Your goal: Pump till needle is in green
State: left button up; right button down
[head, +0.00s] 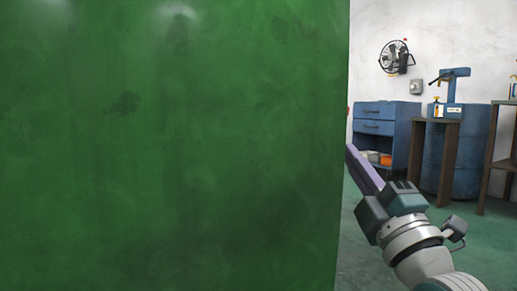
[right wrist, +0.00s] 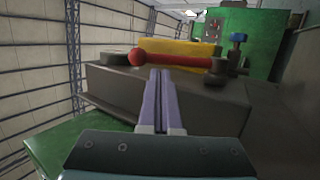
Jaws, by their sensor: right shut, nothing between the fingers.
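In the right wrist view, a red lever (right wrist: 175,60) with a round red end lies across the top of a dark grey block, just beyond my fingertips. Its right end meets a dark fitting (right wrist: 223,68) with a blue knob (right wrist: 238,38). I cannot tell whether this is the pump's handle. My right gripper (right wrist: 160,74) is shut and empty, pointing toward the lever; I see no clear contact. In the head view my right gripper (head: 352,152) reaches past the edge of a large green panel. No gauge needle or green zone can be made out. My left gripper is not in view.
The green panel (head: 170,150) fills most of the head view, close by. Beyond it stand a blue drawer cabinet (head: 373,126), a blue drum (head: 455,160) and brown stands. Green floor is open at right. A yellow block (right wrist: 178,47) sits behind the lever.

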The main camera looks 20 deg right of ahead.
jog(key=b+x, duration=0.1)
jog(key=x, duration=0.3)
jog(key=shift+w+r+b, duration=0.15)
jog(key=shift+w+b, duration=0.15)
jog(key=shift+w, duration=0.05)
